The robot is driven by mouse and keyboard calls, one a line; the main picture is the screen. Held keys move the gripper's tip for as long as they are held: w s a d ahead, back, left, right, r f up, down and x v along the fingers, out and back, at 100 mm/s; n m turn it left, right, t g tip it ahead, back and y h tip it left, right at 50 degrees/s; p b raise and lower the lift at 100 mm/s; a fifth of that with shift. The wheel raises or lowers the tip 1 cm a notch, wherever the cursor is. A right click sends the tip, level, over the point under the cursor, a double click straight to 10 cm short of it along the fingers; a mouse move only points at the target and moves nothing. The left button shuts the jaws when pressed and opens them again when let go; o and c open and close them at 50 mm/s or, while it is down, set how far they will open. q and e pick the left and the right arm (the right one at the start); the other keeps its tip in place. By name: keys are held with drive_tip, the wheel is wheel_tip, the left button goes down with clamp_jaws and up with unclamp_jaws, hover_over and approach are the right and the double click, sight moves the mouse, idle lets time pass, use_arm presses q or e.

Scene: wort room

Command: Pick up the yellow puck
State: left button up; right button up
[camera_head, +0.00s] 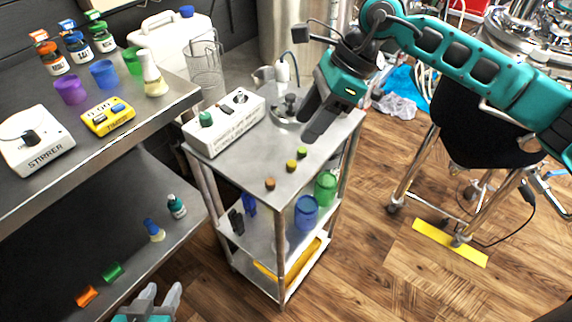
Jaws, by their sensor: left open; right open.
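Three small pucks lie in a diagonal row on the steel top of a cart (244,180). The front one is an orange-brown puck (270,184). The middle one is a yellow puck (291,166). The back one is a yellow-green puck (302,152); the last two look close in colour. My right gripper (312,134) is above the cart top, behind and above the row, pointing down. Its jaws are open and hold nothing visible. My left gripper (160,297) is at the bottom edge, low beside the shelf, open and empty.
The cart's lower shelf holds a blue cup (306,213) and a green cup (325,188). A steel bench (120,135) stands left; a wheeled stool stands right.

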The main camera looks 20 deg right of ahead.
sight(292, 163)
drive_tip(key=shift+h, duration=0.7)
drive_tip(key=f, duration=0.3)
drive_tip(key=w+a+f, duration=0.1)
drive_tip(key=f, duration=0.3)
drive_tip(key=w+a+f, duration=0.1)
drive_tip(key=f, duration=0.3)
drive_tip(key=shift+f, duration=0.25)
drive_tip(key=shift+c, duration=0.3)
clamp_jaws()
